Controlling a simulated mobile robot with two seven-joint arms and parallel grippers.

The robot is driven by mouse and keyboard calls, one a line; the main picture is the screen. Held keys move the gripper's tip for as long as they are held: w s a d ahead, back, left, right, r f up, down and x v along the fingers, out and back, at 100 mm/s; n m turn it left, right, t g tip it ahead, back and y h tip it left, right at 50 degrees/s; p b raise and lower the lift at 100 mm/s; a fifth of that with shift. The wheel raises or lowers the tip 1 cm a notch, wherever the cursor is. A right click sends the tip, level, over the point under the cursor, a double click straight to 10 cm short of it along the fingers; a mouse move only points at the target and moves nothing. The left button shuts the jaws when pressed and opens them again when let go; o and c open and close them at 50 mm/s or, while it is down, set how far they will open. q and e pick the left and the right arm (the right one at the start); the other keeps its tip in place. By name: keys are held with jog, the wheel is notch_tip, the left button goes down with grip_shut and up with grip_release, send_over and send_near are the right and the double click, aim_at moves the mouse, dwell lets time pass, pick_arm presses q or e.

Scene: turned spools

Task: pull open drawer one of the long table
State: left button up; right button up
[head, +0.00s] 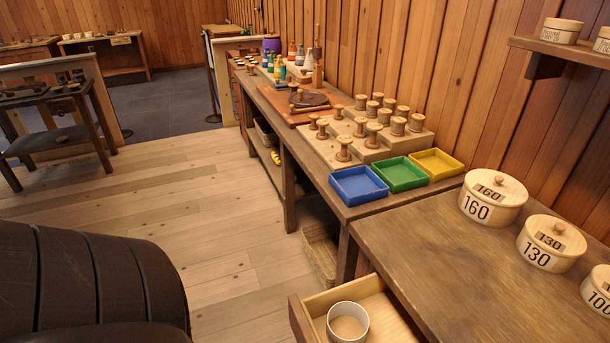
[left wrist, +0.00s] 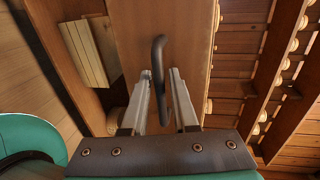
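In the left wrist view a dark curved bar handle (left wrist: 159,50) stands on a brown wooden front panel (left wrist: 190,35). My left gripper (left wrist: 160,74) has its two pale fingers apart, one on each side of the handle, with a visible gap; firm contact cannot be seen. In the head view the long table (head: 330,190) runs back along the wood wall. Neither gripper shows there, and I cannot tell which drawer the handle belongs to.
A nearer table (head: 420,255) carries lidded round boxes marked 160 (head: 492,200) and 130 (head: 550,243). A drawer (head: 375,298) stands open at bottom centre with a white cup (head: 347,322) inside. Blue (head: 358,186), green and yellow trays sit near spools.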

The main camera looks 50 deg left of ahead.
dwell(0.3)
pick_arm(q)
jog(key=v, duration=1.5)
